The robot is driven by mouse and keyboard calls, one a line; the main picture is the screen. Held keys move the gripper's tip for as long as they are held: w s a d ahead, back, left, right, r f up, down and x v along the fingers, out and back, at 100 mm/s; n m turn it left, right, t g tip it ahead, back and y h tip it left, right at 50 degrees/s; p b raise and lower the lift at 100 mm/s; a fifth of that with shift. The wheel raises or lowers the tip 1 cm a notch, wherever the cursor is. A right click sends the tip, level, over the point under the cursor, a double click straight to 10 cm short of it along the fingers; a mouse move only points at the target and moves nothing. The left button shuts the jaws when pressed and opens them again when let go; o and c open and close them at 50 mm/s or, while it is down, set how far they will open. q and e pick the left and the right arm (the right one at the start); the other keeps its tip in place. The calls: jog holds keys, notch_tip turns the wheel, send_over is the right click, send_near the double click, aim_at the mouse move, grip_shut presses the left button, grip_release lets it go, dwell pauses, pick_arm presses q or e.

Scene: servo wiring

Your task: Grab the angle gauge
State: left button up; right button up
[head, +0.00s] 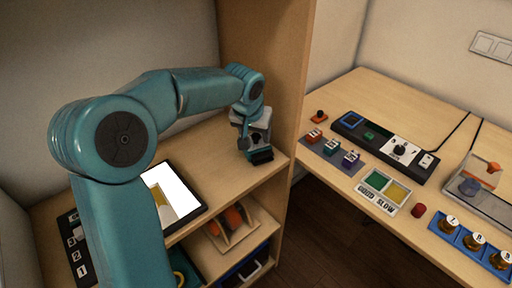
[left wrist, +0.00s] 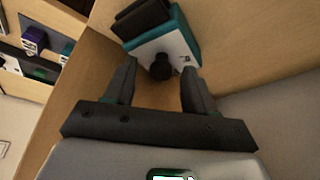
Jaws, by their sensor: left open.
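A small teal and white block with a black knob and a black part (left wrist: 178,40), which looks like the angle gauge, sits on the wooden shelf top in the left wrist view. My right gripper is not in view.
A wooden side panel (head: 268,55) stands close behind and right of the gripper. A tablet with a white screen (head: 172,190) lies on the shelf top. Orange-handled items (head: 234,217) lie on the shelf below. A bench (head: 375,92) with switches and trays stands right, across a gap.

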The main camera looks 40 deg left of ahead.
pick_arm(q)
grip_shut()
jog(key=shift+r, duration=0.1)
